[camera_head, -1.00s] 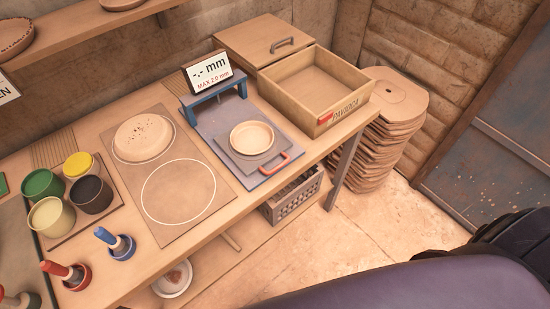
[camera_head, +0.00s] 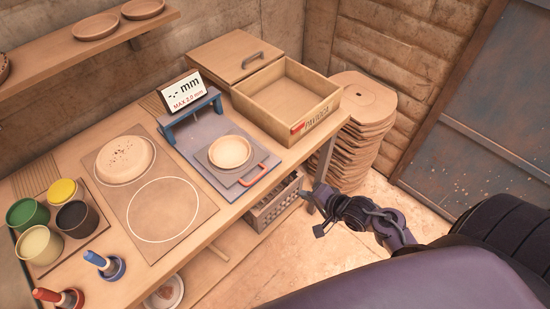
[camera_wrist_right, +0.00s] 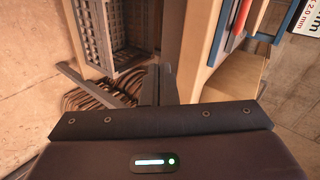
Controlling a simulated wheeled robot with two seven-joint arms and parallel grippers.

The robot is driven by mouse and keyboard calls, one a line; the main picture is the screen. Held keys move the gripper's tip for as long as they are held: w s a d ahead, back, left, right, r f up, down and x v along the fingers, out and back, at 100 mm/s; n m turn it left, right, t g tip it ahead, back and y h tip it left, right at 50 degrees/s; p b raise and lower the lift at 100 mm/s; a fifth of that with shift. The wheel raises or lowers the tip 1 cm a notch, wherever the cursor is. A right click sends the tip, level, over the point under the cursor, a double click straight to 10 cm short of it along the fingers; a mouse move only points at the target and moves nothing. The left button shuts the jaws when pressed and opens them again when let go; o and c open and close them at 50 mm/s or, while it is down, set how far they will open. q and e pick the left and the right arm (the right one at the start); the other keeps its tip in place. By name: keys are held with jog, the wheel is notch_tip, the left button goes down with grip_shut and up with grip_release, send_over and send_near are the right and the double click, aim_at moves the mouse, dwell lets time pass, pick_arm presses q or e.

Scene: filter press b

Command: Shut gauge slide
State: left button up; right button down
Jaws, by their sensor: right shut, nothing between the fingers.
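The grey gauge slide (camera_head: 243,178) with its red handle (camera_head: 254,174) sticks out toward the table's front edge from the blue gauge frame (camera_head: 191,107). A round clay dish (camera_head: 230,152) sits on the slide. The gauge display (camera_head: 186,92) reads "-.- mm, MAX 2.0 mm" and stands above the frame. My right gripper (camera_head: 306,194) is shut and empty, in front of the table's edge, to the right of and apart from the handle. Its shut fingers also show in the right wrist view (camera_wrist_right: 158,86). My left gripper is not in view.
An open wooden box (camera_head: 318,125) stands right of the gauge. A grey crate (camera_head: 270,210) sits beneath the table near my right gripper. A table leg (camera_head: 325,160) and stacked boards (camera_head: 362,112) are close by. A clay disc (camera_head: 125,157) lies left of the gauge.

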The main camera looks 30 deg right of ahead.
notch_tip(320, 180, up, 9)
jog(key=m+t, duration=0.1)
jog(key=p, duration=0.2)
send_near(266, 159)
jog(key=f, duration=0.1)
jog(key=w+f, duration=0.1)
jog(key=f, duration=0.1)
jog(key=shift+w+y, duration=0.3)
jog(key=shift+y, duration=0.1)
jog(key=shift+w+a+r, duration=0.1)
jog(key=shift+w+a, duration=0.1)
jog(key=shift+w, duration=0.4)
jog(key=shift+w+a, duration=0.25)
jog(key=shift+w, duration=0.35)
jog(key=shift+w+a+p, duration=0.3)
jog(key=shift+w+p, duration=0.05)
jog(key=shift+w, duration=0.25)
